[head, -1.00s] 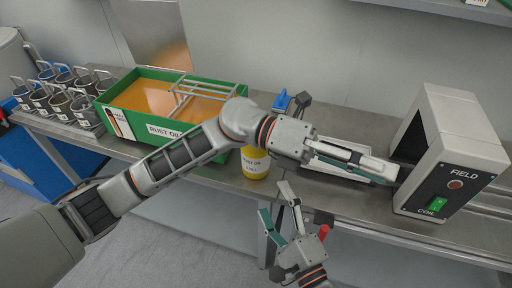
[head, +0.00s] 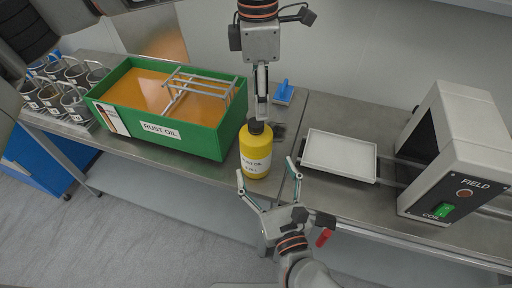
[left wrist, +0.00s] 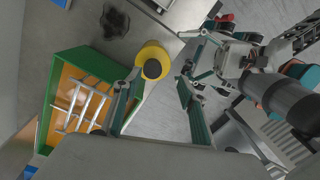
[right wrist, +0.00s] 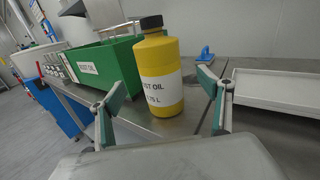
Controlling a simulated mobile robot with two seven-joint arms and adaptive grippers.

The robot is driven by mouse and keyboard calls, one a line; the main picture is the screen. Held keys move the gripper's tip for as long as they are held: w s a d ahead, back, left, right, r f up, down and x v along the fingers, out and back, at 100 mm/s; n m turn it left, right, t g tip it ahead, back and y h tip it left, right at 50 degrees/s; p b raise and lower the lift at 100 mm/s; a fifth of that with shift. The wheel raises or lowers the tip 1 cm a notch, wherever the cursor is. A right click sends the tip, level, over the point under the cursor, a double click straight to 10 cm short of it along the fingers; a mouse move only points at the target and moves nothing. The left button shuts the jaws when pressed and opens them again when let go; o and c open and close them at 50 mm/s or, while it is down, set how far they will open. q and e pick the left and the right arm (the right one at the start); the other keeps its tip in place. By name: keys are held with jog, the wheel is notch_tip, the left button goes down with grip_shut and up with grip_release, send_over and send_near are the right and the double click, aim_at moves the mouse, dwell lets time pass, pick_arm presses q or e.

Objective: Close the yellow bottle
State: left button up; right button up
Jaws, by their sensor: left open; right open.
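The yellow bottle (head: 256,160) stands upright on the bench's front edge, beside the green tub. A black cap (head: 256,128) sits on its neck; I cannot tell how tight it is. My left gripper (head: 262,98) points down, open and empty, just above and behind the cap. In the left wrist view the bottle (left wrist: 155,53) and black cap (left wrist: 152,69) lie close to one finger. My right gripper (head: 265,167) is open in front of the bottle. In the right wrist view the bottle (right wrist: 160,75) stands between and beyond its fingers, with no grip visible.
The green tub (head: 205,140) of rust oil with a wire rack is left of the bottle. A blue-handled object (head: 284,93) lies behind. A white tray (head: 340,177) and the field coil box (head: 462,190) are at right. Several metal cups (head: 50,95) stand far left.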

aim_at(256, 147)
pick_arm(q)
jog(key=shift+w+a+r, duration=0.45)
jog(key=shift+w+a, duration=0.05)
jog(key=shift+a, duration=0.05)
pick_arm(e)
jog(key=shift+m, duration=0.3)
jog(key=shift+w+a, duration=0.1)
jog(key=x, duration=0.7)
jog(key=shift+w+a, duration=0.1)
jog(key=shift+w, duration=0.25)
